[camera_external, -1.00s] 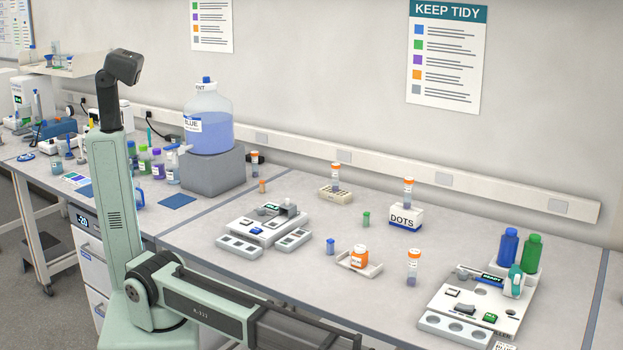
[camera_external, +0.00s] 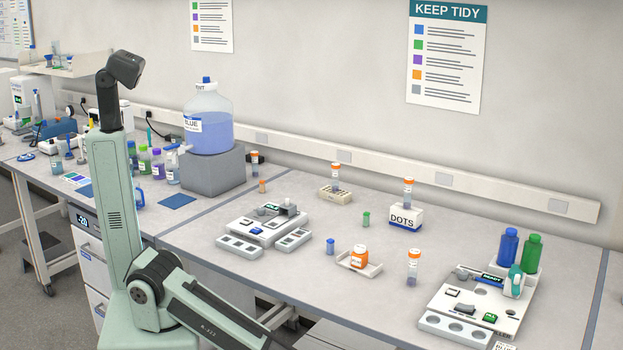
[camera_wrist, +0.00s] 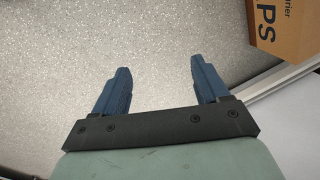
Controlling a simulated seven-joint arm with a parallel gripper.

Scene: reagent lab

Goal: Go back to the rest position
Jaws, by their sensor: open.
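My gripper (camera_wrist: 160,88) shows in the wrist view with its two blue fingers apart and nothing between them. Behind the fingers is only grey speckled floor. In the external view my arm folds at the lower left, in front of the bench, and its outer end runs out of the picture at the bottom, so the gripper is not seen there.
A cardboard box (camera_wrist: 275,25) is at the wrist view's upper right. The bench (camera_external: 290,290) carries a dispenser station (camera_external: 255,230), an orange bottle (camera_external: 359,256), a DOTS block (camera_external: 405,218) and a filler station (camera_external: 470,315). A large blue carboy (camera_external: 208,120) stands behind.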

